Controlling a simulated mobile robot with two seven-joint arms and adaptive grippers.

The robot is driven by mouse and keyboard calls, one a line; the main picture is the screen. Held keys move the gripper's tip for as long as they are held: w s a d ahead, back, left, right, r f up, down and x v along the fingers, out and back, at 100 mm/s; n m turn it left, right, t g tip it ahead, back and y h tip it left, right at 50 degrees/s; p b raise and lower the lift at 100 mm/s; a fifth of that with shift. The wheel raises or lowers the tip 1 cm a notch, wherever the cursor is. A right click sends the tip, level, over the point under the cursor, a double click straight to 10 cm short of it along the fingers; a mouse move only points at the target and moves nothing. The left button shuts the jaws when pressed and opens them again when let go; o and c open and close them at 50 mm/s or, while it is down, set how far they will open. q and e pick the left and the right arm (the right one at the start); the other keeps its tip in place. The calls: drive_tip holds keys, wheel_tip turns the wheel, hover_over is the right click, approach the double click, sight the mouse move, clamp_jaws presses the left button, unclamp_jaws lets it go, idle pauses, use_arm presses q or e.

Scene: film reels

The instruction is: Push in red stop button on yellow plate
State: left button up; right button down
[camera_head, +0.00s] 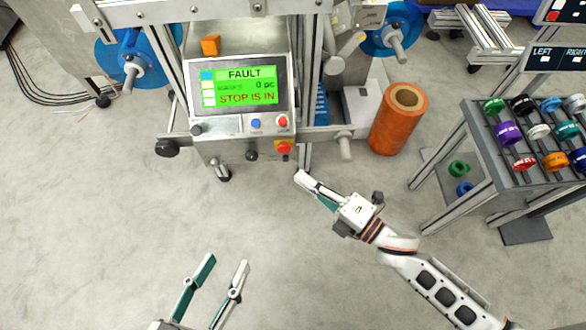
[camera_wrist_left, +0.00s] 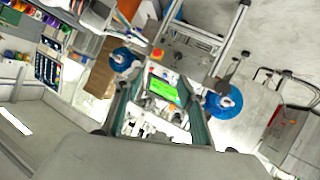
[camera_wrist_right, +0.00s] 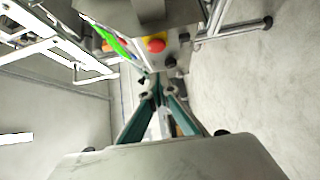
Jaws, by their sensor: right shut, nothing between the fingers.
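The red stop button (camera_head: 284,147) sits on a small yellow plate (camera_head: 277,141) on the front of the machine, low at the right under the panel. It also shows in the right wrist view as a red cap (camera_wrist_right: 156,45). The screen (camera_head: 240,87) reads "FAULT" and "STOP IS IN". My right gripper (camera_head: 301,178) is shut and empty, its fingertips just below and right of the button, apart from it in the head view. My left gripper (camera_head: 228,262) is open and empty over the floor at the bottom, well away from the machine.
Blue and red small buttons (camera_head: 269,123) sit above the stop button. Black knobs (camera_head: 167,148) stick out beside it. An orange roll (camera_head: 398,118) stands right of the machine. A rack of coloured reels (camera_head: 530,140) stands at the far right. The floor in front is clear.

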use_arm(q)
drive_tip(key=shift+w+a+r+m+p, duration=0.15)
drive_tip(key=shift+w+a+m+p, duration=0.2)
drive_tip(key=shift+a+m, duration=0.3)
use_arm(e)
drive_tip(key=v, duration=0.6)
drive_tip(key=shift+d, duration=0.1)
